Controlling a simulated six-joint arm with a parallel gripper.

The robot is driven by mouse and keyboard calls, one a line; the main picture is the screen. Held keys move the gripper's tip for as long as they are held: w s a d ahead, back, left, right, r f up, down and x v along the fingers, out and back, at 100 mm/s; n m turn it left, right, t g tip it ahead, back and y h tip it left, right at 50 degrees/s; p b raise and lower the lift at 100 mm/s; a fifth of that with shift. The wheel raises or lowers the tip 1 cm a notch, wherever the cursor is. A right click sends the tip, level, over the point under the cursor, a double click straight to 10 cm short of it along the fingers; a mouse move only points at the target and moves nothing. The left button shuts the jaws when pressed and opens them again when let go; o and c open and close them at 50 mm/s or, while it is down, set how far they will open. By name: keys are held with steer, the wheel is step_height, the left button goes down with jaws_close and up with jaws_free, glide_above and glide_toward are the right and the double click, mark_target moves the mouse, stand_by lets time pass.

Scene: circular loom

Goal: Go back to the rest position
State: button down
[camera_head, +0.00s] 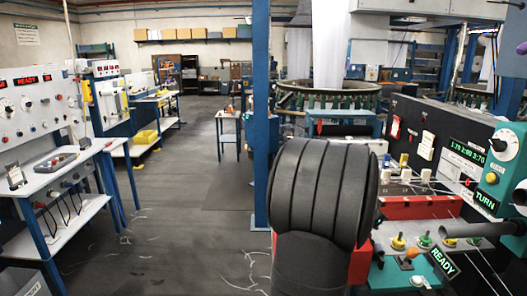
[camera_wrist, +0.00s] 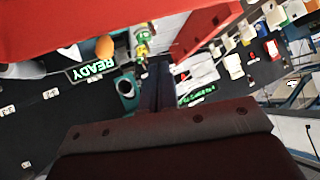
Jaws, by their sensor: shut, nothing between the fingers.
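My gripper (camera_wrist: 158,75) shows in the wrist view as two dark fingers pressed together, with nothing between them. It is close to the control bench, beside a red surface (camera_wrist: 90,25) and a green-lit READY display (camera_wrist: 90,68) that appears upside down. I cannot tell whether the fingers touch anything. In the head view my large dark arm link fills the lower middle and my gripper is not visible. The READY display (camera_head: 443,263) stands at the lower right there, near yellow and green knobs (camera_head: 424,241).
A blue post (camera_head: 261,110) stands behind my arm. The right bench has a red block (camera_head: 420,207), a black panel (camera_head: 408,125) and a teal dial box (camera_head: 503,150). The circular loom (camera_head: 330,97) is at the back. Control benches (camera_head: 50,190) line the left; the floor (camera_head: 185,200) between is open.

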steer(key=s+a+r+m+g+h, duration=0.2)
steer(key=a+r+g+h, duration=0.1)
steer(key=r+h, duration=0.3)
steer(key=s+a+r+m+g+h, duration=0.1)
steer(key=s+a+r+g+h, duration=0.15)
steer(key=r, duration=0.65)
steer(key=d, duration=0.9)
steer(key=shift+d+f, duration=0.2)
steer(key=shift+f, duration=0.05)
steer(key=shift+h, duration=0.25)
steer(key=c, duration=2.1)
jaws_free()
steer(key=o, duration=1.8)
steer(key=a+r, duration=0.9)
steer(key=shift+w+a+r, duration=0.15)
steer(key=shift+w+a, duration=0.1)
steer(key=shift+a, duration=0.15)
steer(key=o, duration=0.3)
steer(key=shift+a+r, duration=0.15)
steer(key=shift+r, duration=0.1)
steer(key=d, duration=0.9)
steer(key=shift+d, duration=0.35)
